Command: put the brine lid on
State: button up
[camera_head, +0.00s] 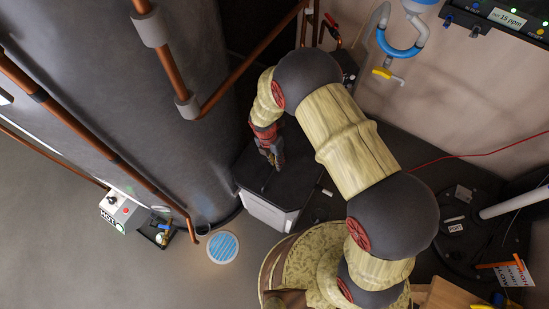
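A dark, angular lid (292,186) with bevelled edges, which looks like the brine lid, lies over a pale grey-white box (264,212) in the middle of the head view. It covers the box's top as seen from here; whether it is fully seated cannot be told. My gripper (272,162) points down at the lid's upper left part, close to a thin dark feature on it. Whether the fingers touch or grip the lid cannot be told at this size. My arm hides part of the area to the right of the box.
A large grey tank (165,110) with copper pipes (245,70) stands left of the box. A black round cover (460,235) with a white pipe (515,203) is at right.

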jog(key=f, duration=0.3)
jog(key=shift+s+d+f+b, duration=0.15)
jog(key=shift+d+b, duration=0.1)
jog(key=shift+b, duration=0.15)
jog(key=shift+c, duration=1.2)
grip_shut()
jog(key=shift+r, duration=0.25)
